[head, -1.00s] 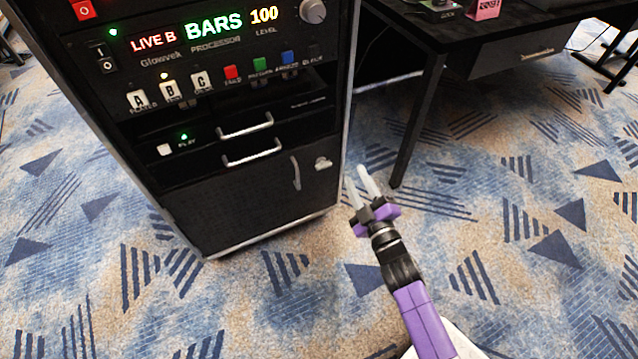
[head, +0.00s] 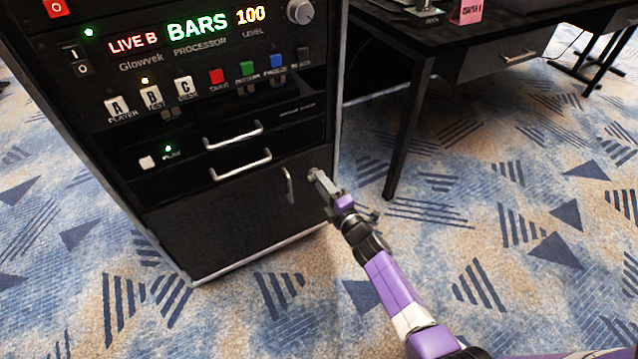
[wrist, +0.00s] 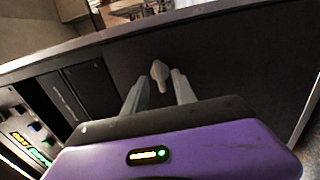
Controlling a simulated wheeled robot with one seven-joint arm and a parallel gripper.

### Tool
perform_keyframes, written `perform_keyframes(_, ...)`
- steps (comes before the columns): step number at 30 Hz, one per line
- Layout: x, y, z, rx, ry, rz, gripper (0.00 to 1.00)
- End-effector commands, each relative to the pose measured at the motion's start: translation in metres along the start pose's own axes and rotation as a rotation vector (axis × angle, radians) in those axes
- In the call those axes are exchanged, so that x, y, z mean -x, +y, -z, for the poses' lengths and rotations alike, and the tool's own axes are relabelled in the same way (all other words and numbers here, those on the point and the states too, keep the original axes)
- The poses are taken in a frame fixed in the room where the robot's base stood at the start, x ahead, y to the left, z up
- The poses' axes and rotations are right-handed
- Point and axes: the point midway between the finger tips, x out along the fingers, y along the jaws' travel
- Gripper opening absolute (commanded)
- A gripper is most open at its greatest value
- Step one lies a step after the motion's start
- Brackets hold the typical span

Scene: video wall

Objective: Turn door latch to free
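The door latch (wrist: 159,73) is a small pale grey turn piece on the dark lower door (head: 220,220) of the equipment rack. In the wrist view it lies just ahead of and between the fingertips of my gripper (wrist: 158,84). The two fingers stand apart, one to each side of the latch, with gaps showing. In the head view my gripper (head: 321,178) is at the right edge of the door, and its fingers mostly hide the latch. Contact with the latch cannot be told. The door looks closed.
A vertical door handle (head: 289,186) is just left of my gripper. Two drawer handles (head: 240,165) and a panel of buttons and lit displays (head: 198,30) are above. A black desk (head: 420,120) stands to the right. Patterned carpet is clear at front right.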

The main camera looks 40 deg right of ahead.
Motion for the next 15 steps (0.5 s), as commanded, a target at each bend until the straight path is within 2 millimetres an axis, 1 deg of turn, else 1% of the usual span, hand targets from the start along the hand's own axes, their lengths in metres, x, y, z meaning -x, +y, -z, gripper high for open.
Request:
perform_keyframes(1,-0.006,-0.002,0.0,0.001,0.001,-0.001,0.33)
perform_keyframes(3,-0.012,-0.002,0.001,0.001,0.001,0.001,0.33)
perform_keyframes(6,-0.016,-0.001,0.001,0.0,0.001,0.001,0.33)
perform_keyframes(14,-0.017,0.0,0.0,-0.001,0.0,0.001,0.33)
perform_keyframes(15,-0.017,0.0,0.0,-0.001,0.0,0.001,0.27)
